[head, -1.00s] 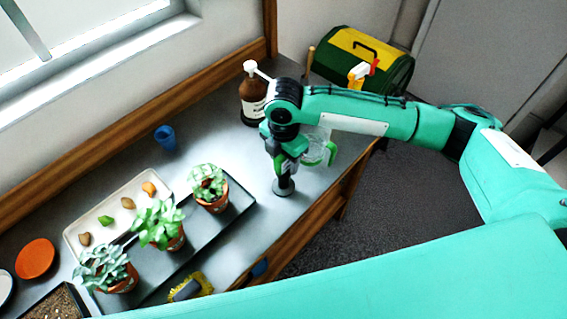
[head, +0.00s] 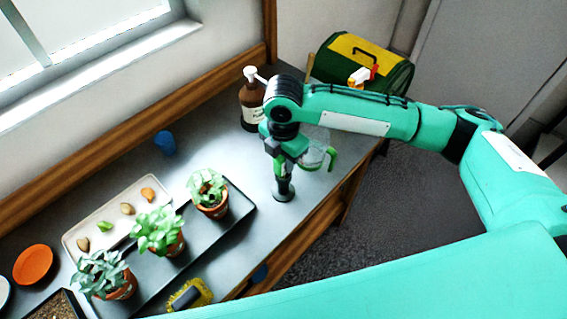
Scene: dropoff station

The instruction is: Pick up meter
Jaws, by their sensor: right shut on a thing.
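My right gripper (head: 283,172) points down at the bench, right of the potted plants. It is shut on a small dark upright piece with a round base (head: 284,190), which seems to be the meter. The gripper hides its upper part, and I cannot tell whether its base touches the bench. My left gripper is not in view.
A clear jug with a green handle (head: 332,158) stands just behind my gripper. A brown pump bottle (head: 252,108) is behind it to the left. Several potted plants stand on a dark tray (head: 236,215). A blue cup (head: 165,143) and a yellow-grey item (head: 197,291) are nearby.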

